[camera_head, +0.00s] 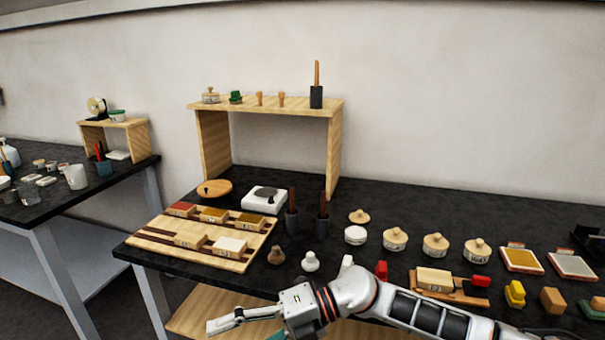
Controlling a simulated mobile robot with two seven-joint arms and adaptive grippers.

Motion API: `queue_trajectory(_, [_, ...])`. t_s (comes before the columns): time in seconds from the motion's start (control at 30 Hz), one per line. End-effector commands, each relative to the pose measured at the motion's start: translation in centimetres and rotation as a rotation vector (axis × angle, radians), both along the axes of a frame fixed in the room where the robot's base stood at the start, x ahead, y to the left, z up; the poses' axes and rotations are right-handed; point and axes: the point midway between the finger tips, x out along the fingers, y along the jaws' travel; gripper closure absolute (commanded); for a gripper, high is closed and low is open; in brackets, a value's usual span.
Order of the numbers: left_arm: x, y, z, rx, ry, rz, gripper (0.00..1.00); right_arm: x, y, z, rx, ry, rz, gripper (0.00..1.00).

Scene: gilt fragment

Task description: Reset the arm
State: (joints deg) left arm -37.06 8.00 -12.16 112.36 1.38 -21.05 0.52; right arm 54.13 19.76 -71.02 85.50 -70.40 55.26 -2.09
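My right arm (425,311) comes in from the lower right and stretches left along the front edge of the black table (375,277). Its gripper (222,324) is at the bottom of the view, in front of the table edge and left of the wrist. One pale finger shows, pointing left. The rest of the gripper is cut off by the bottom edge, so its opening cannot be told. I see nothing held at the visible finger. My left gripper is not in view.
Close behind the arm are a wooden tray (147,243) with labelled blocks, small stamps (311,262), a red block (381,270) and several lidded jars (395,239). A wooden shelf (212,145) stands at the back. A second table (75,205) is at left.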

Motion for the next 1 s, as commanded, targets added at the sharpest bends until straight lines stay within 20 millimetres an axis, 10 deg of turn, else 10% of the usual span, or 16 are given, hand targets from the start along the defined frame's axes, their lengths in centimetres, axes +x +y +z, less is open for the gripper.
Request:
queue_trajectory(0.23, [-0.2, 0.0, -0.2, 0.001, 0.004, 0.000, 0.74, -0.4, 1.7, 3.2, 0.358, 0.303, -0.260, 0.34])
queue_trajectory(0.47, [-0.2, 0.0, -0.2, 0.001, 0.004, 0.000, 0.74, 2.9, -2.4, 2.1, 0.583, 0.604, -0.590, 0.34])
queue_trajectory(0.77, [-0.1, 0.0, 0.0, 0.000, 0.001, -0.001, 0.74, 4.6, -13.4, -7.9, 0.709, 1.012, -1.098, 0.34])
queue_trajectory(1.0, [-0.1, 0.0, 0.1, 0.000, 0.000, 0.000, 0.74, -0.6, -23.7, -19.5, 0.674, 1.313, -1.508, 0.34])
